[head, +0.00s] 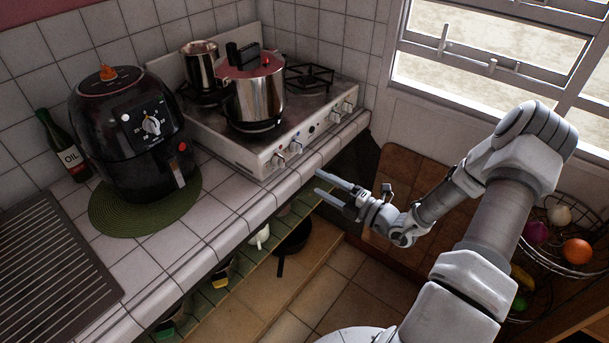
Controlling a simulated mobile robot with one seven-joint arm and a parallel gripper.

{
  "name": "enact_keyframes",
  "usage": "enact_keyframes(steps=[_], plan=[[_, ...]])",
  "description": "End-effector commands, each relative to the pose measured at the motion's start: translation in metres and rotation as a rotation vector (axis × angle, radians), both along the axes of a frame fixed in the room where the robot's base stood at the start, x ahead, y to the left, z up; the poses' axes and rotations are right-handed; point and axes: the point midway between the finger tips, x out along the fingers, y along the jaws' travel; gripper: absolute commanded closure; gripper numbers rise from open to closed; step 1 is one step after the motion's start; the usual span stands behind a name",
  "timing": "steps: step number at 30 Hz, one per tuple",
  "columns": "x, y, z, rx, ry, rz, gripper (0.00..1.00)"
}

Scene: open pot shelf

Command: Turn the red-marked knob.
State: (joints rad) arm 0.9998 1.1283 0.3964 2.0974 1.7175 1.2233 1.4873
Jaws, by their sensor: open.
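The white stove (232,152) stands on the tiled counter, with several metal knobs along its front panel. Two knobs sit toward the near end, a left one (278,160) and one just right of it (295,147). Two more sit toward the far end, one (335,117) and another (347,106). Red marking on a particular knob is too small to tell. My gripper (319,182) is open and empty, its fingers pointing left. In the picture it is below and right of the near knobs, apart from them, by the counter's front edge.
A steel pot with a red lid (253,98) and a smaller pot (200,66) stand on the stove. A black air fryer (130,135) with a dial is on a green mat (112,225). Below are open shelves (235,318); a fruit basket (585,265) is at right.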

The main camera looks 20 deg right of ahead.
Motion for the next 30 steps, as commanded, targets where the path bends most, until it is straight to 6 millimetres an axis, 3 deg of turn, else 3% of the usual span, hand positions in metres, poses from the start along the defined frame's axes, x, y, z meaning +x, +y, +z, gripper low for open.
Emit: enact_keyframes(steps=[3,9,26,30], plan=[[-0.017,-0.013,0.0,-0.001,-0.001,-0.003,0.27],[-0.032,-0.023,0.0,0.001,-0.001,0.0,0.27],[-0.034,-0.024,0.001,-0.002,-0.002,0.003,0.27],[-0.035,-0.013,0.009,-0.077,-0.031,0.066,0.27]])
